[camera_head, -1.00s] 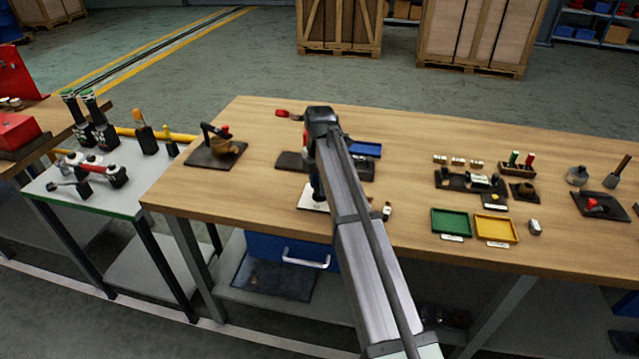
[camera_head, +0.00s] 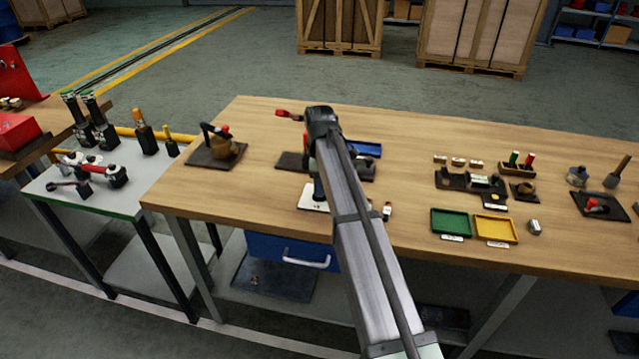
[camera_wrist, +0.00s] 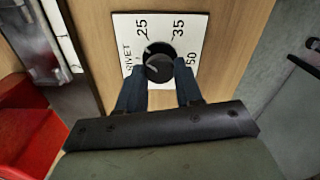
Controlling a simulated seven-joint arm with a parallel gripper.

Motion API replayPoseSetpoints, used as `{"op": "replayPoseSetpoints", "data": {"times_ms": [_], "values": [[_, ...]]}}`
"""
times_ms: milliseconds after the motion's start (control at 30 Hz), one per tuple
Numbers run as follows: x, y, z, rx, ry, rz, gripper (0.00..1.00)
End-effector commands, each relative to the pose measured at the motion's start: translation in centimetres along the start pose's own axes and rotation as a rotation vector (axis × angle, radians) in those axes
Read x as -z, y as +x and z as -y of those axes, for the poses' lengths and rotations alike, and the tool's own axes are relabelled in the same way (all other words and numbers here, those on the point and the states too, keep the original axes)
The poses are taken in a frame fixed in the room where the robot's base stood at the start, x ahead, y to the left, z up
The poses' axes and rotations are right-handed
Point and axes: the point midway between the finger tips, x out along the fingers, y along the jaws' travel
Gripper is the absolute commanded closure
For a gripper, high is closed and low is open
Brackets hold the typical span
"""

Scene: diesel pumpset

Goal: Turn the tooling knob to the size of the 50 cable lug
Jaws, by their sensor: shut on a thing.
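The tooling knob (camera_wrist: 158,65) is a round black dial on a white plate (camera_wrist: 122,24) marked 25, 35, 50 and RIVET in the wrist view. A pale line shows on the knob's face, left of its middle; which mark it points at is hard to tell. My gripper (camera_wrist: 162,80) has its two dark fingers on either side of the knob, shut on it. In the head view the plate (camera_head: 310,203) lies on the wooden bench, and my arm hides the knob. No cable lug can be made out for certain.
A red part (camera_wrist: 22,115) and a metal block stand left of the plate in the wrist view. On the bench are a blue tray (camera_head: 366,149), a green tray (camera_head: 451,223) and a yellow tray (camera_head: 496,229). A small light piece (camera_head: 387,211) stands right of my arm.

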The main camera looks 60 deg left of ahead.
Motion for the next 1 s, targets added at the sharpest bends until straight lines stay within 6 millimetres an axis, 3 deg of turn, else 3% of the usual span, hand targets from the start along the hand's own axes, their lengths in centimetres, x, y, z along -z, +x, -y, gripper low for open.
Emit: {"op": "replayPoseSetpoints", "data": {"times_ms": [1000], "values": [[-0.03,-0.04,-0.09,-0.001,0.964,0.0,0.95]]}}
